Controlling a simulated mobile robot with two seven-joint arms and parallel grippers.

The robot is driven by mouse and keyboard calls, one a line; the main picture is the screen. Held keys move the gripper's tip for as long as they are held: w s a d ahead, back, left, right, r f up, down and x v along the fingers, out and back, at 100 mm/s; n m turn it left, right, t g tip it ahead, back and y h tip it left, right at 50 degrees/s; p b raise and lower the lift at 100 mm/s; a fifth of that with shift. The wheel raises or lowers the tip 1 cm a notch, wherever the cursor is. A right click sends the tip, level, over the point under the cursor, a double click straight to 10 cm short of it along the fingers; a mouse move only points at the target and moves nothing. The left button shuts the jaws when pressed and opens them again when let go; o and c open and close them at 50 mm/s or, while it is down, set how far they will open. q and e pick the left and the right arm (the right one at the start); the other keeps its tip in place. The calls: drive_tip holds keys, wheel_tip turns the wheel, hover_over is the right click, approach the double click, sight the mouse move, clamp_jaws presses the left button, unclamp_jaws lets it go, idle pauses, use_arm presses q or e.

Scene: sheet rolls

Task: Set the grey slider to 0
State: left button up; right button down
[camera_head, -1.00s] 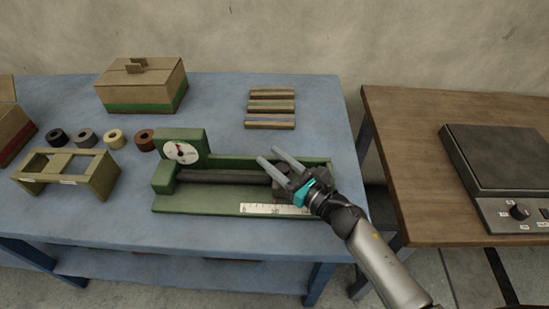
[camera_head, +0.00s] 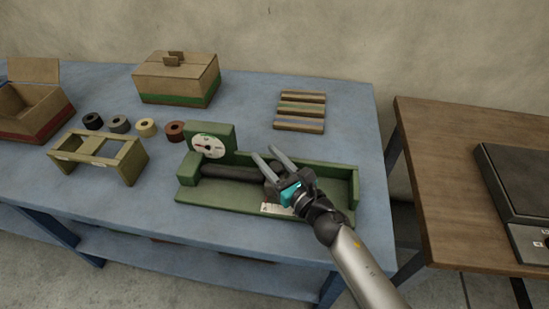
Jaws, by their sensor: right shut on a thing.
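A green measuring fixture (camera_head: 330,173) stands on the blue bench, with a round white dial (camera_head: 207,146) at its left end. A dark roll (camera_head: 230,174) lies along it. The grey slider (camera_head: 271,188) is mostly hidden by my right gripper (camera_head: 264,153), which is shut on it near the right end of the roll. A white scale strip (camera_head: 271,209) runs along the front of the fixture, partly covered by my gripper. The marks and the dial reading are too small to read. My left gripper is not in view.
An olive stand (camera_head: 132,166) and several small rolls (camera_head: 146,127) are to the left. A closed carton (camera_head: 178,79) and an open carton (camera_head: 38,97) stand behind. Striped bars (camera_head: 300,110) lie at the back right. A wooden table (camera_head: 450,180) with a scale is on the right.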

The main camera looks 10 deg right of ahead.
drive_tip(key=c, duration=0.9)
unclamp_jaws()
drive_tip(key=shift+w+a+r, duration=0.1)
drive_tip(key=shift+a+r, duration=0.1)
drive_tip(key=shift+r, duration=0.05)
drive_tip(key=shift+o, duration=0.8)
drive_tip(key=shift+w+a+f, duration=0.1)
drive_tip(key=shift+w, duration=0.05)
drive_tip(key=shift+o, duration=1.4)
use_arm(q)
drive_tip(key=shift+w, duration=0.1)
use_arm(e)
drive_tip(key=shift+f, duration=0.1)
drive_tip(key=shift+s+f, duration=0.1)
drive_tip(key=shift+s, duration=0.25)
drive_tip(key=b+v, duration=0.1)
drive_tip(key=v, duration=1.2)
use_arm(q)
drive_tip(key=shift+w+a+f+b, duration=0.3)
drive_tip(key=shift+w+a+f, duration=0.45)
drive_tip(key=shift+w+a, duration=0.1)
use_arm(e)
drive_tip(key=shift+v, duration=0.95)
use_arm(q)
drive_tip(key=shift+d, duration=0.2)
use_arm(e)
drive_tip(key=shift+w, duration=0.1)
